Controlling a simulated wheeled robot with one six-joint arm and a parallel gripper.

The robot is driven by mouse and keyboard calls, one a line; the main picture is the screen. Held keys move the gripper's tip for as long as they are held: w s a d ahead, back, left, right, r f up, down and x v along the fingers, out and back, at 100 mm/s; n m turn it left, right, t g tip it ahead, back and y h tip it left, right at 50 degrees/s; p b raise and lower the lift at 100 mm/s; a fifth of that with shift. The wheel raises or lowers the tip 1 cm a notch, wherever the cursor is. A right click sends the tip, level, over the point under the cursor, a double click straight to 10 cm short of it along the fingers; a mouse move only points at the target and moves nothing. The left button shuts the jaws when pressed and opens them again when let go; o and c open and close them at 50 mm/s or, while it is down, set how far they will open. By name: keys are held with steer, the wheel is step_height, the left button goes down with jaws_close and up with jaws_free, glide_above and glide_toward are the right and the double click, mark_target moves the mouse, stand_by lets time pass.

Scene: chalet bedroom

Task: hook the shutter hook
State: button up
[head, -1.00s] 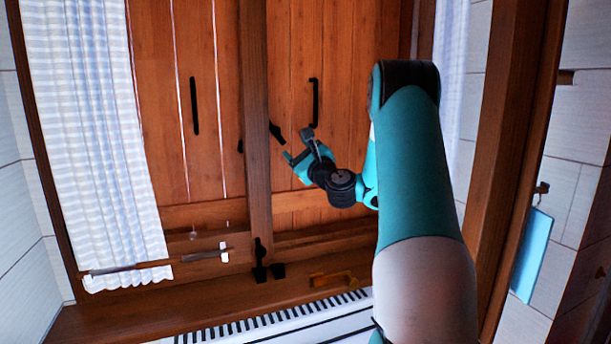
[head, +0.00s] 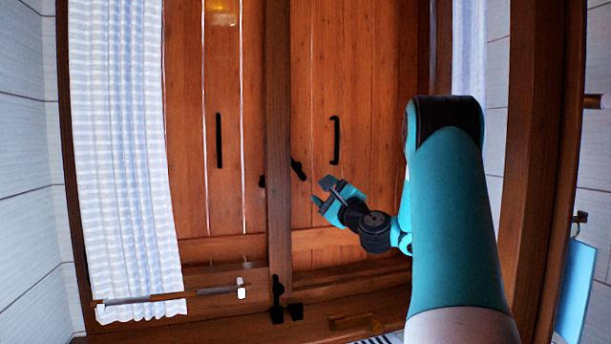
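The shutter hook seems to be the short black bar (head: 299,169) just right of the wooden centre post (head: 278,120). It slants down to the right, and its free end does not reach across the post. A small black piece (head: 262,181), perhaps its catch, sits at the post's left edge. Two wooden shutter panels are closed, the left (head: 185,120) and the right (head: 375,130), each with a black upright handle. My gripper (head: 321,192) is open and empty, with its fingers pointing left, just right of and below the hook. I see no contact.
A striped curtain (head: 115,150) hangs at the left, with a rod (head: 170,297) low across it. A black fitting (head: 278,300) stands at the foot of the post. A blue panel (head: 576,285) hangs at the right.

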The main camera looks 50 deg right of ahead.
steer(key=n, duration=0.6)
steer(key=n+p, duration=1.4)
steer(key=n, duration=1.2)
glide_toward(299, 166)
steer(key=x, duration=0.5)
steer(key=shift+r, duration=0.15)
steer(key=p+x, duration=0.4)
steer(key=p, duration=0.3)
steer(key=shift+w+p, duration=0.15)
steer(key=shift+p, duration=0.25)
steer(key=shift+f+p+x, duration=0.2)
steer(key=shift+p+x, duration=0.9)
steer(key=shift+x, duration=0.1)
steer(key=shift+w+d, duration=0.2)
steer(key=shift+w, duration=0.25)
